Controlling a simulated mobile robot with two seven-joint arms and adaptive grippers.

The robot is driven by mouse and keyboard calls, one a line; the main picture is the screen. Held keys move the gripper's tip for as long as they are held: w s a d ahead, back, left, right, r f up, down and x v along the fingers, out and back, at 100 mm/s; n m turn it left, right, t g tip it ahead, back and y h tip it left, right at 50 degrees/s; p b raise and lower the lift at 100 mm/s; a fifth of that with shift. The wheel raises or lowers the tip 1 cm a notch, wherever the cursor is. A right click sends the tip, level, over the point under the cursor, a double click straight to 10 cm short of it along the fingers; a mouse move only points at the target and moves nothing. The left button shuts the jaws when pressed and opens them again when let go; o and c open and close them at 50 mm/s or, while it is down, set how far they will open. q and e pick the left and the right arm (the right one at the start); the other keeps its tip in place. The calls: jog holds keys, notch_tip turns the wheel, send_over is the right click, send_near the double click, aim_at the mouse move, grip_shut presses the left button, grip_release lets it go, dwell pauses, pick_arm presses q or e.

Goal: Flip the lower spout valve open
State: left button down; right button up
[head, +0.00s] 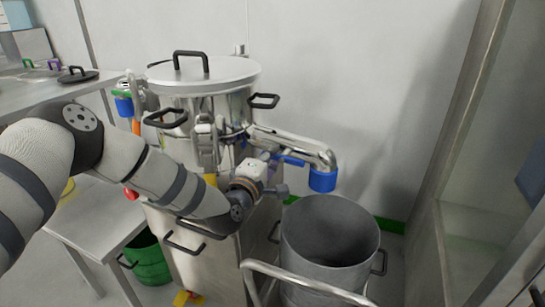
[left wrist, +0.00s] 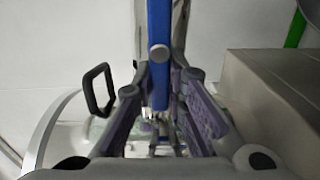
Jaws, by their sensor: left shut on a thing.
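A steel vessel (head: 222,110) stands at the middle of the head view. Its lower spout (head: 300,144) runs right and bends down to a blue end (head: 322,181). A blue valve handle (head: 291,160) lies along the underside of the spout. My left gripper (head: 272,161) reaches in from the left, below the spout at this handle. In the left wrist view the blue handle (left wrist: 158,55) runs down between the purple-padded fingers of my left gripper (left wrist: 160,100), which is shut on it. The fingers hide part of the handle. My right gripper is out of view.
An open grey drum (head: 330,245) stands below the spout, with a metal rail (head: 305,277) in front. A cabinet (head: 480,200) bounds the right side.

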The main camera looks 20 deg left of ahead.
pick_arm(q)
jog(key=shift+d+f+n, duration=0.15)
jog(key=shift+n, duration=0.15)
dwell(0.4)
jog(key=c, duration=1.6)
grip_release()
jog(key=s, duration=1.2)
jog(key=shift+a, duration=0.25)
